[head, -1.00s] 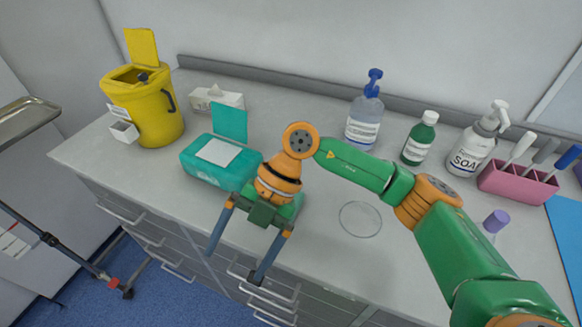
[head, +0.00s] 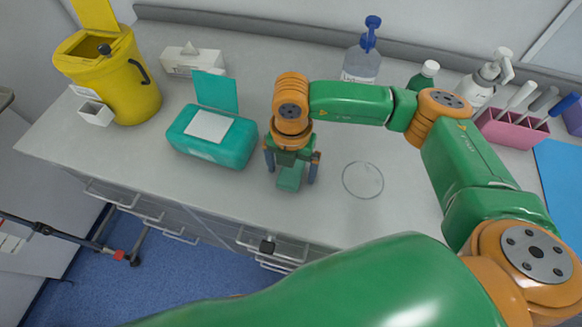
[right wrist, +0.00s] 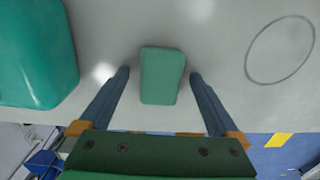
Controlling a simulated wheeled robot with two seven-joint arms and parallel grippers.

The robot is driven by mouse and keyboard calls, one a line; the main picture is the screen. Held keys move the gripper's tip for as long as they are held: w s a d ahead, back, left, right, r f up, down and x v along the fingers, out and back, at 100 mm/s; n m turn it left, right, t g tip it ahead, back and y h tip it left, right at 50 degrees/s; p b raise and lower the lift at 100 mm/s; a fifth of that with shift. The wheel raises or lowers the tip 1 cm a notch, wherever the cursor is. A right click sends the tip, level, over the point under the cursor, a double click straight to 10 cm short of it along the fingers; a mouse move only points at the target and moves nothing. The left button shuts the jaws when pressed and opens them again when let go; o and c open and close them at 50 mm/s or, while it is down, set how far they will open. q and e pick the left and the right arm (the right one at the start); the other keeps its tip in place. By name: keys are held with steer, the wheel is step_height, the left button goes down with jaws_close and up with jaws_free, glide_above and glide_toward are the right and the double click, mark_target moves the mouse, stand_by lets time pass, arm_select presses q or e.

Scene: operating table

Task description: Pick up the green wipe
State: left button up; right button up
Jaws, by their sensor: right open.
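The green wipe (head: 290,177) is a small green block lying on the white counter near its front edge. It also shows in the right wrist view (right wrist: 162,75), centred ahead of the fingers. My right gripper (head: 291,178) is open and points down over the wipe, with one finger on each side of it. In the right wrist view the open fingers (right wrist: 159,72) flank the wipe with gaps on both sides; they do not hold it. My left gripper does not show.
A teal wipes box (head: 212,150) with its lid up stands left of the wipe. A yellow bin (head: 130,90) and a tissue box (head: 192,62) are farther left. A clear round dish or ring (head: 363,180) lies to the right. Bottles and a pink holder (head: 510,130) stand at the back right.

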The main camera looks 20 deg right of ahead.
steer(key=c, duration=1.4)
steer(key=shift+c, duration=0.2)
